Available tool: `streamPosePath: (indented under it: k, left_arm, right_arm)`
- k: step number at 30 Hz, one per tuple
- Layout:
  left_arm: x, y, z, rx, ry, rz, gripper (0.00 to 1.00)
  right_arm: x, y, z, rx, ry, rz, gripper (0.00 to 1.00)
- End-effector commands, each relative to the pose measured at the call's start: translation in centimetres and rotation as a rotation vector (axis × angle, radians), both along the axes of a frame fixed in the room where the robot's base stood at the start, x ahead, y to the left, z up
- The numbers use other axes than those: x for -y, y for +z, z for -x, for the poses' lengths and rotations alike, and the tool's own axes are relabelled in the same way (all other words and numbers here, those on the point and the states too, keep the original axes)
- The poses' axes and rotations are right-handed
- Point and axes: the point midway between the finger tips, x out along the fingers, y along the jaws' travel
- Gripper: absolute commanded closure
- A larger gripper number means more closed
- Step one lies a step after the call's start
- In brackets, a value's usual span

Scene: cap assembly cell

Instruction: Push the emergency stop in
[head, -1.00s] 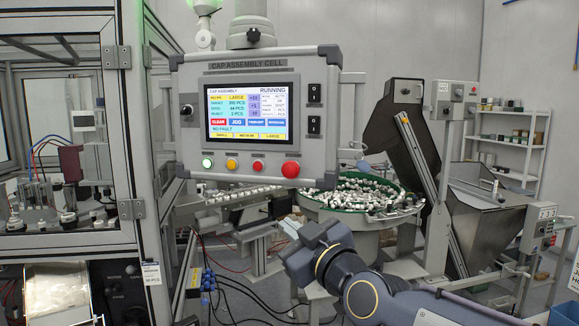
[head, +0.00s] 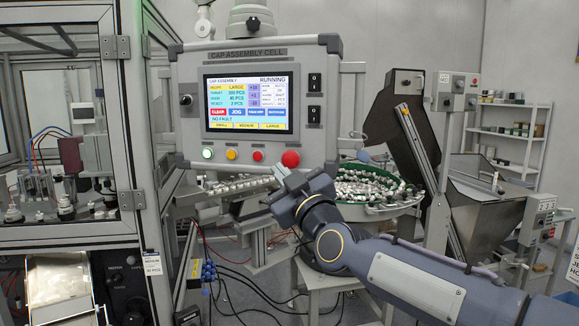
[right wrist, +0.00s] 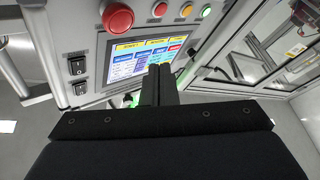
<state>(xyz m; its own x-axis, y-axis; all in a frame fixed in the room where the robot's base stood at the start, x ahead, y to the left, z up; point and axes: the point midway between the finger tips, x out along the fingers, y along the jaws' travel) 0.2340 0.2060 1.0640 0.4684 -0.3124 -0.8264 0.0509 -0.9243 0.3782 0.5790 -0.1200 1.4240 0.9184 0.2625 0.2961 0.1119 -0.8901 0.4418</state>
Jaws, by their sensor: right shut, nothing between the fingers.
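The emergency stop (head: 291,159) is a large red mushroom button at the lower right of the grey control panel (head: 190,68). In the right wrist view the red button (right wrist: 117,17) shows at the top, left of centre. My right gripper (head: 279,171) is just below the button in the head view, with its fingers pointing up towards the panel. In the right wrist view its fingers (right wrist: 159,72) are together and empty, over the screen in the picture. I cannot tell the gap to the panel, and no contact with the button shows. My left gripper is out of view.
The panel's screen (head: 249,103) reads RUNNING. Green, yellow and small red buttons (head: 257,156) sit left of the emergency stop. Two black rocker switches (head: 314,84) are on the panel's right side. A bowl feeder (head: 372,211) full of caps stands behind my right arm.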

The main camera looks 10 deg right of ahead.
Motion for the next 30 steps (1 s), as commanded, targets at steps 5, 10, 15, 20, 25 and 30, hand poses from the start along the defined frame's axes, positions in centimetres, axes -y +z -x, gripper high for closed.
streamPosePath:
  k: [5, 10, 15, 20, 25, 30]
  left_arm:
    - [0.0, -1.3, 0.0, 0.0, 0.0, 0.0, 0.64]
    - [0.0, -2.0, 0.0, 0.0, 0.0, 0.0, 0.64]
    - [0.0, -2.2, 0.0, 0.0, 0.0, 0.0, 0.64]
    - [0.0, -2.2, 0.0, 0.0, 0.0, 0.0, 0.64]
    - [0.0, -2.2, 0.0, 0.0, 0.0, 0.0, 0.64]
    - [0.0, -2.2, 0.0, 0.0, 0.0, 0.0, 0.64]
  right_arm:
    - [1.3, -0.4, -2.4, 0.0, -0.002, -0.001, 1.0]
    - [2.0, -0.2, -4.0, 0.0, 0.0, -0.001, 1.0]
    - [2.4, -0.1, -4.8, -0.001, 0.001, -0.001, 1.0]
    - [2.5, 0.0, -4.9, -0.002, 0.001, 0.0, 1.0]
    - [2.5, 0.0, -4.9, -0.002, 0.001, 0.0, 1.0]
    - [2.5, 0.0, -4.9, -0.002, 0.001, 0.0, 1.0]
